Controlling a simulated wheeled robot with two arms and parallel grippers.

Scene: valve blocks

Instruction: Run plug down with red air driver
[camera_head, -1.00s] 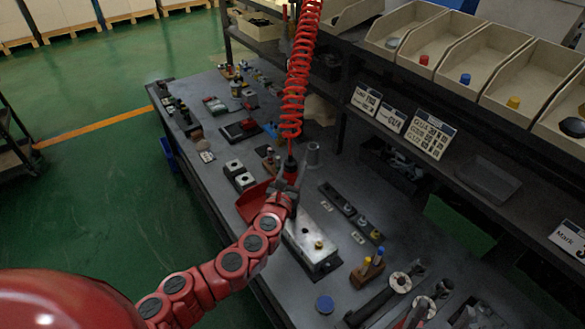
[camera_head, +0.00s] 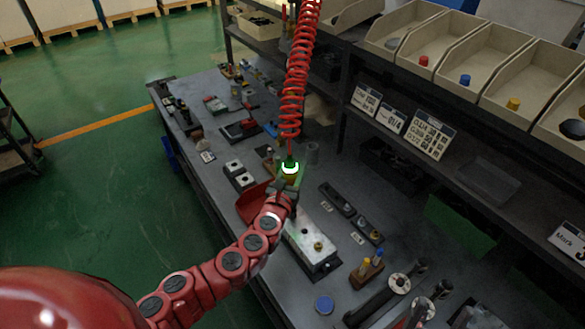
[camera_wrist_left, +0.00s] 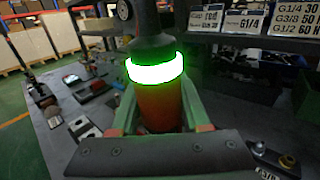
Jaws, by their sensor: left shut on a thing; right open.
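My left gripper (camera_head: 285,190) is shut on the red air driver (camera_wrist_left: 160,106), which hangs upright from a red coiled hose. A ring on the driver glows white-green in both views. The driver and gripper are over the far end of the silver valve block (camera_head: 303,256). The driver's lower end is hidden behind my gripper, so I cannot tell whether it touches a plug. A brass plug (camera_head: 318,245) shows on the block's near half, beside a dark hole. My right gripper is open but hard to make out among dark shapes at the lower right.
A red tray (camera_head: 250,204) lies left of the block. Dark tools with round white dials (camera_head: 399,283), a small plug stand (camera_head: 367,270) and a blue disc (camera_head: 324,305) are nearby. A shelf with bins (camera_head: 490,62) borders the bench's right side.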

